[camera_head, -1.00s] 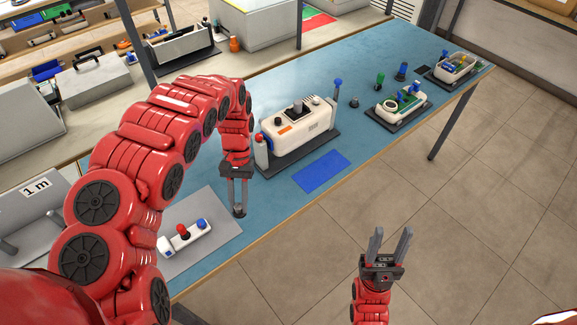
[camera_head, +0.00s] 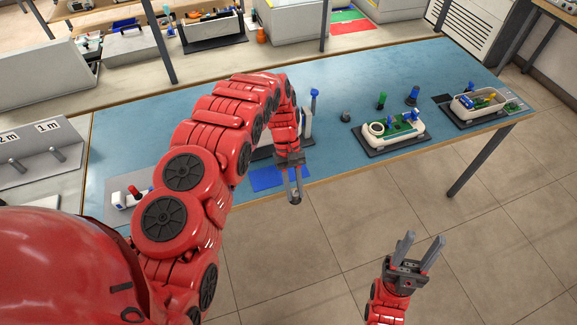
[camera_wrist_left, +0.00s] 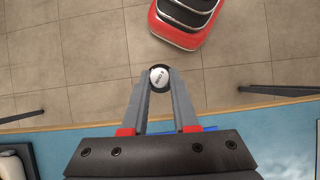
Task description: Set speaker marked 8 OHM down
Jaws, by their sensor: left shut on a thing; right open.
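My left gripper (camera_head: 293,187) is shut on a small round speaker (camera_head: 295,199) in the head view. In the left wrist view the speaker (camera_wrist_left: 160,77) sits between the tips of my left gripper (camera_wrist_left: 159,84), with a white face, dark rim and small print too blurred to read surely. Tiled floor shows around it there, past the table's front edge. My right gripper (camera_head: 415,250) is open and empty in front of the table, over the floor in the picture.
The blue table (camera_head: 345,90) holds a blue mat (camera_head: 262,180) near the front edge. A white device behind my left arm is mostly hidden. A white tray with a green board (camera_head: 397,130) and a parts bin (camera_head: 478,106) stand further right. A grey mat (camera_head: 120,195) lies at left.

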